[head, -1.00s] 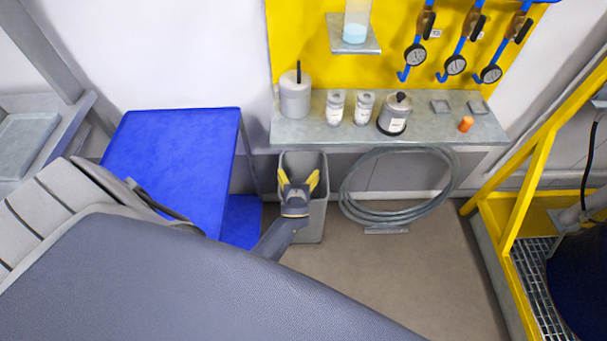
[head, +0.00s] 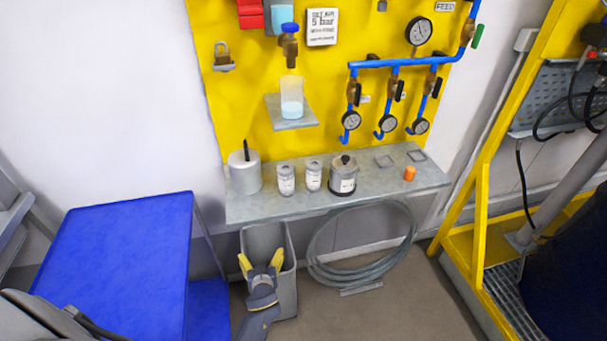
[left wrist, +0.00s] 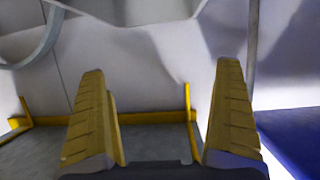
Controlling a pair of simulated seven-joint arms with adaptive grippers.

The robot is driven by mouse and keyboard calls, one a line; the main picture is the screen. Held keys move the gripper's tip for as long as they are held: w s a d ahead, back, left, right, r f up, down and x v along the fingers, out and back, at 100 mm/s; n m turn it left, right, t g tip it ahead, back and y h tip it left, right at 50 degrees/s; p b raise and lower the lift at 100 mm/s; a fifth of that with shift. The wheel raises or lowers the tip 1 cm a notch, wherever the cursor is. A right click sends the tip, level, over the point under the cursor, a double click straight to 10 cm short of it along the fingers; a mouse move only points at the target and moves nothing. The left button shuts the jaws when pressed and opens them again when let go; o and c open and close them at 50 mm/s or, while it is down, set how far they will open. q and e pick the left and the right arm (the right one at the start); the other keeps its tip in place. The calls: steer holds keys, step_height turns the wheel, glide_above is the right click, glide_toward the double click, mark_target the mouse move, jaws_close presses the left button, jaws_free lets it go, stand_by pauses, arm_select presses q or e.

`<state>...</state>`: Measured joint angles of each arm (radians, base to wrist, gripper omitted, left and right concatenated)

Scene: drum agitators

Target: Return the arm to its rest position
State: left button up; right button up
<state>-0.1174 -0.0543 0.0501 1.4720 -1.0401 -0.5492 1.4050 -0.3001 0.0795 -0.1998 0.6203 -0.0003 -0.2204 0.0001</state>
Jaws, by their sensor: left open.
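My left gripper (head: 260,266) shows in the head view, low in front of the grey bin under the shelf. Its two yellow fingers are spread apart with nothing between them. In the left wrist view both fingers (left wrist: 160,115) stand wide apart and empty. Part of my left arm shows at the lower left of the head view. My right gripper is not in view.
A grey bin (head: 285,295) stands behind the gripper, below a grey shelf (head: 390,184) with jars. A blue table (head: 110,250) is at left. A coiled hose (head: 320,262) hangs right of the bin. A yellow frame (head: 480,205) stands at right. Floor between is clear.

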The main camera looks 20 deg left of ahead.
arm_select(q)
steer(key=s+d+f+m+g+h, duration=0.3)
steer(key=s+d+f+m, duration=0.15)
steer(key=s+f, duration=0.6)
steer(key=s+d+f+m+g+h, duration=0.2)
steer(key=s+d+f+m, duration=0.4)
steer(key=f, duration=0.8)
steer(key=s+a+f+g, duration=0.1)
steer(key=s+f, duration=0.2)
steer(key=s, duration=0.8)
steer(key=s+a+f+g+h, duration=0.1)
steer(key=s+f, duration=0.3)
steer(key=s, duration=0.6)
steer(key=s+a+f+g, duration=0.1)
steer(key=s+f+g, duration=0.2)
steer(key=s, duration=0.8)
steer(key=shift+s+f+n, duration=0.35)
steer(key=shift+f+n, duration=0.1)
steer(key=shift+f, duration=0.2)
